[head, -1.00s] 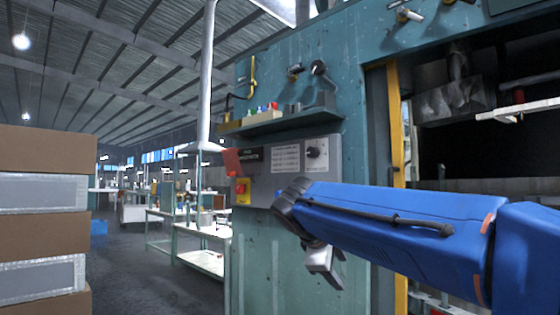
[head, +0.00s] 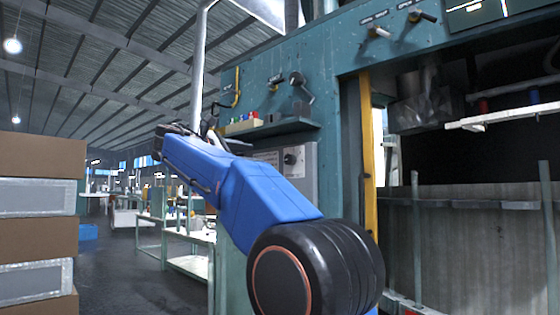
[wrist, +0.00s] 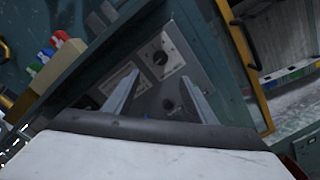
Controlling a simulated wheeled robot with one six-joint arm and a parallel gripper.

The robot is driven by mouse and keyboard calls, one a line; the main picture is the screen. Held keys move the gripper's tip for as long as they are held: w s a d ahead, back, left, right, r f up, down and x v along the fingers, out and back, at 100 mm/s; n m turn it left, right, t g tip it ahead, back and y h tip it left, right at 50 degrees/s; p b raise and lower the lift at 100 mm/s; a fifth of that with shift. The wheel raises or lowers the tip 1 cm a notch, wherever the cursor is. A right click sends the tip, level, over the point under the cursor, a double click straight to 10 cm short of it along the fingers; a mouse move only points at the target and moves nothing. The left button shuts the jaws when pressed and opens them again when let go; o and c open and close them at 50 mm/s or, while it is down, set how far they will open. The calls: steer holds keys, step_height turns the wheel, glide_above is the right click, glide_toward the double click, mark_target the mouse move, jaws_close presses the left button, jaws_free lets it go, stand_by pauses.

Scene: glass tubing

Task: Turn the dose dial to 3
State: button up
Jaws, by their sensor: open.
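The dial, a round black knob (head: 290,159) on a pale scale plate, sits on the grey control panel (head: 300,181) of the teal machine. It also shows in the wrist view (wrist: 160,58), beyond the fingertips. Its numbers are too small to read, so I cannot tell its setting. My gripper (wrist: 160,75) is open and empty, its two grey fingers apart, with the dial ahead between them and not touched. In the head view my blue arm covers the left part of the panel. A smaller dark round fitting (wrist: 168,104) lies below the dial between the fingers.
A shelf (head: 272,129) above the panel holds colored blocks, red, green and blue, which also show in the wrist view (wrist: 55,50). A black crank-like knob (head: 296,79) is above it. A yellow post (head: 368,165) edges the opening at right. Stacked boxes (head: 38,225) stand at left.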

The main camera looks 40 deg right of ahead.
mark_target(288, 159)
steer(key=d, duration=1.6)
steer(key=shift+w+d, duration=0.3)
steer(key=c, duration=1)
